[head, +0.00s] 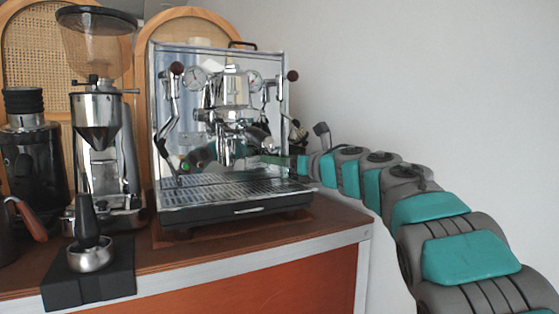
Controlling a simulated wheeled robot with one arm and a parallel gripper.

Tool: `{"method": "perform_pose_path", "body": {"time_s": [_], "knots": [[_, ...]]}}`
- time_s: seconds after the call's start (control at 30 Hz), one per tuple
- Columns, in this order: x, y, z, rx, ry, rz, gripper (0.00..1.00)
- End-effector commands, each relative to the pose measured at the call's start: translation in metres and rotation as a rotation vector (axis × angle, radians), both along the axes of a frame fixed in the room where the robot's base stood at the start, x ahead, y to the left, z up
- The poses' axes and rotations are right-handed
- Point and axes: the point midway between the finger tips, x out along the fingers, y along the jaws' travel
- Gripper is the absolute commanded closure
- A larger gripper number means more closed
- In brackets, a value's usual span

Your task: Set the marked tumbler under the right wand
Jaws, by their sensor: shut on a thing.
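The chrome espresso machine (232,205) stands on the cart with its drip tray (250,187) facing me. The right wand (267,110) hangs below the dark right knob (292,76), and its lower end is hard to make out. My gripper (268,158) reaches in from the right, above the right part of the drip tray, below and close to the wand. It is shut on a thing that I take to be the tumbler. The tumbler's outline and mark are too small and unclear to see against the shiny metal, so I cannot tell whether it touches the tray.
A tall grinder (98,150) and a dark grinder (30,160) stand left of the machine. A portafilter (90,257) rests on a black mat (95,290) at the front left. The machine's panel mirrors my arm. The cart top (330,222) is clear at the front right.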

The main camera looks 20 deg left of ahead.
Motion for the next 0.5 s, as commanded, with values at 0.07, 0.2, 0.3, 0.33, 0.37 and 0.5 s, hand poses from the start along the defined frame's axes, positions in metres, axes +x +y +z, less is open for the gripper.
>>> {"method": "perform_pose_path", "body": {"time_s": [0.07, 0.2, 0.3, 0.33, 0.37, 0.5], "knots": [[0.0001, -0.0004, -0.0007, 0.000, -0.001, 0.000, 0.91], [0.0001, -0.0011, -0.0024, -0.001, -0.002, -0.001, 0.91], [0.0000, -0.0015, -0.0037, -0.002, -0.004, -0.001, 0.91], [0.0000, -0.0015, -0.0041, -0.002, -0.004, -0.001, 0.91], [-0.0002, -0.0016, -0.0043, -0.002, -0.004, -0.001, 0.91], [-0.0006, -0.0015, -0.0062, -0.003, -0.006, 0.000, 0.91]]}}
